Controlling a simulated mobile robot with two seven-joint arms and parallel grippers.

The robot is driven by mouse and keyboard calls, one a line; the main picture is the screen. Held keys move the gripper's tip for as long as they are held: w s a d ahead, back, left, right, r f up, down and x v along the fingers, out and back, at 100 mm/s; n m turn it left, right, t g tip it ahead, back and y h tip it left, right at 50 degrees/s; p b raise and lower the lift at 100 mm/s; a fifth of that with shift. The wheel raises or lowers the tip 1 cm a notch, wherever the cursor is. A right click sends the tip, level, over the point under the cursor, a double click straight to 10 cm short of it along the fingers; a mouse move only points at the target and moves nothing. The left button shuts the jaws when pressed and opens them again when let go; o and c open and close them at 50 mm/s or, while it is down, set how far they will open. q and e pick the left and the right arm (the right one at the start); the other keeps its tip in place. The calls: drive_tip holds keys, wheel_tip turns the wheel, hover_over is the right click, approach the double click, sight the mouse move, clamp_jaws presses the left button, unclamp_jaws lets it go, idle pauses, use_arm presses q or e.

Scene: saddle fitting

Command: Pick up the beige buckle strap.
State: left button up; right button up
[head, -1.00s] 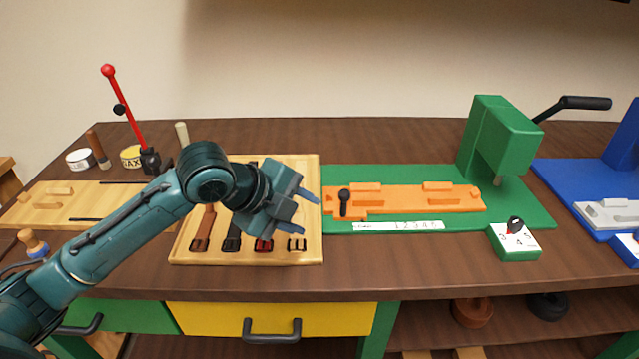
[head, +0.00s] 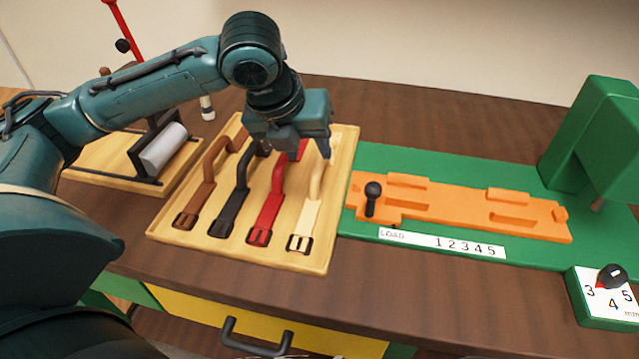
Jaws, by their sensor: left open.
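The beige buckle strap (head: 308,217) lies on the wooden board, rightmost in a row of straps, with its dark buckle toward the front edge. Its far end curves up under my left gripper. My left gripper (head: 312,150) is open and points down over the far ends of the beige and red straps. The fingertips are close to the beige strap's raised loop; whether they touch it I cannot tell. My right gripper is not in view.
A red strap (head: 268,208), a black strap (head: 235,198) and a brown strap (head: 198,195) lie to the left on the wooden board (head: 190,254). An orange fixture (head: 455,208) on a green base (head: 390,157) stands right. A green press (head: 600,140) is farther right.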

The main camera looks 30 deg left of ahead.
sight(318, 162)
use_arm(q)
drive_tip(key=b+x, duration=0.1)
drive_tip(key=x, duration=0.5)
drive_tip(key=shift+w+d+f, duration=0.15)
drive_tip(key=shift+w+d, duration=0.05)
drive_tip(key=shift+w, duration=0.05)
clamp_jaws()
